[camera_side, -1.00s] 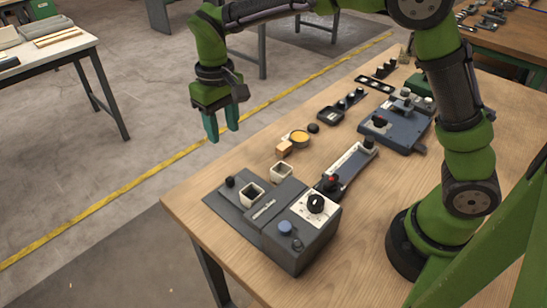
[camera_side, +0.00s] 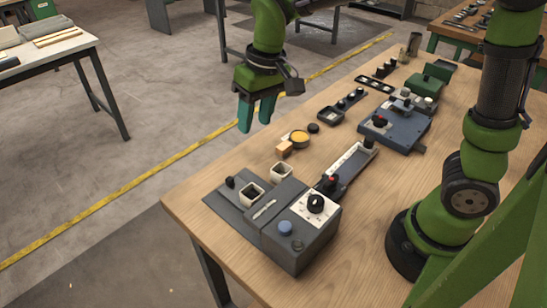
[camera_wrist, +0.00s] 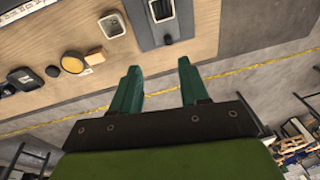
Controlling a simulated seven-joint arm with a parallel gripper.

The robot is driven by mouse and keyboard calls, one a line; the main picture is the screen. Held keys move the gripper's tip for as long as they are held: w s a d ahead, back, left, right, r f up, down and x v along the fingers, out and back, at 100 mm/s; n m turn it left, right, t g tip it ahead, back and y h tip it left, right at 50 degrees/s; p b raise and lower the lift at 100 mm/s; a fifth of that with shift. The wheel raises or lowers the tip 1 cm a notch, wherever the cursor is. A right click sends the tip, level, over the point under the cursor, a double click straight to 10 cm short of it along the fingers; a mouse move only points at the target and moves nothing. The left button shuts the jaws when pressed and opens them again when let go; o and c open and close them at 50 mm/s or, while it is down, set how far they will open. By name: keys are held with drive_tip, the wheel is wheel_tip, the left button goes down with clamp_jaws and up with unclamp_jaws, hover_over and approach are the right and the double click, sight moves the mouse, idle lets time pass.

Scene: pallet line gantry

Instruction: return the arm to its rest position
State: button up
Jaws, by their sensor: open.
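My gripper (camera_side: 257,114) is green with two teal fingers. In the side view it hangs in the air at the far left edge of the wooden table (camera_side: 230,255), above the floor side and clear of the things on the table. In the wrist view the gripper (camera_wrist: 158,88) shows its two fingers apart with nothing between them. My upper arm runs out of the top of the side view.
A dark grey console (camera_side: 303,238) with a dial stands at the table's near corner. A white square cup (camera_side: 281,171), a wooden block (camera_side: 285,148), a yellow-topped round dish (camera_side: 299,137) and a blue-grey machine (camera_side: 395,128) stand behind it. Open floor lies left.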

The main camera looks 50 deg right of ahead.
drive_tip(key=s+d+r+m+t, duration=0.3)
drive_tip(key=s+d, duration=0.5)
drive_tip(key=s, duration=0.6)
drive_tip(key=shift+d+r+t+y, duration=0.3)
drive_tip(key=shift+r+t, duration=0.4)
drive_tip(key=shift+t, duration=0.6)
